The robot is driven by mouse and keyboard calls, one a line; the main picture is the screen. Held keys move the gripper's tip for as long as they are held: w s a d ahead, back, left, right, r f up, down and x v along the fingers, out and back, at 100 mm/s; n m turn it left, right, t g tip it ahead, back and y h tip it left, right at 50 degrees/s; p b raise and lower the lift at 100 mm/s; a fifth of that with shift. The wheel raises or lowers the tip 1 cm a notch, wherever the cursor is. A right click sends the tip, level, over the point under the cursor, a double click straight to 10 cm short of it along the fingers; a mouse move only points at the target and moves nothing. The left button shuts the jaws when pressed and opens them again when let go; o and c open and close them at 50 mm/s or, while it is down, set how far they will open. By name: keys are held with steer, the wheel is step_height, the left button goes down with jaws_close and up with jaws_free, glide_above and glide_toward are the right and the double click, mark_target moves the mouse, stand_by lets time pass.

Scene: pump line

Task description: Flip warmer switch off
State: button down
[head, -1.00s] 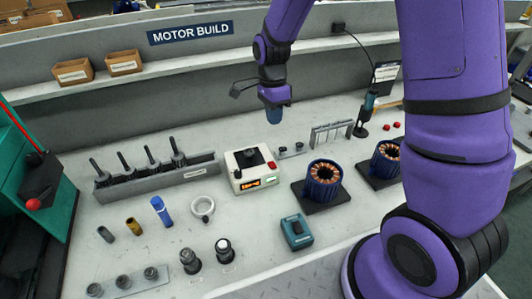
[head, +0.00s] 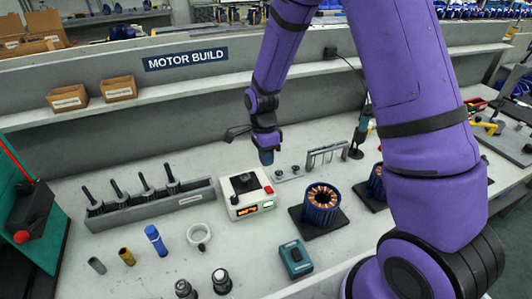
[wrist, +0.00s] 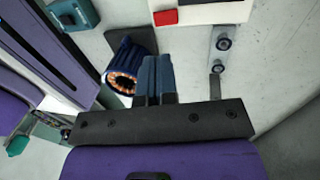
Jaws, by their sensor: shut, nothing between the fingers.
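The warmer is a white box (head: 236,206) with a black top piece, a lit orange display (head: 247,211) and a red switch (head: 269,189) at its right side. In the wrist view the white box (wrist: 215,13) is cut off by the top edge, with the red switch (wrist: 165,17) at its corner. My gripper (head: 266,158) points down, just behind and above the red switch in the head view, apart from it. Its blue fingers are shut and empty, and they show together in the wrist view (wrist: 158,66). Which way the switch is tipped is too small to tell.
A wound stator (head: 321,203) on a dark pad stands right of the warmer, and a teal box (head: 296,258) in front. A grey tool rack (head: 150,205) is on the left. A small metal rack (head: 327,157) stands behind right.

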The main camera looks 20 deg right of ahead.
mark_target(269, 191)
steer(key=f, duration=0.3)
steer(key=s+f, duration=0.1)
steer(key=f, duration=0.5)
steer(key=shift+s+f, duration=0.2)
steer(key=shift+s, duration=0.2)
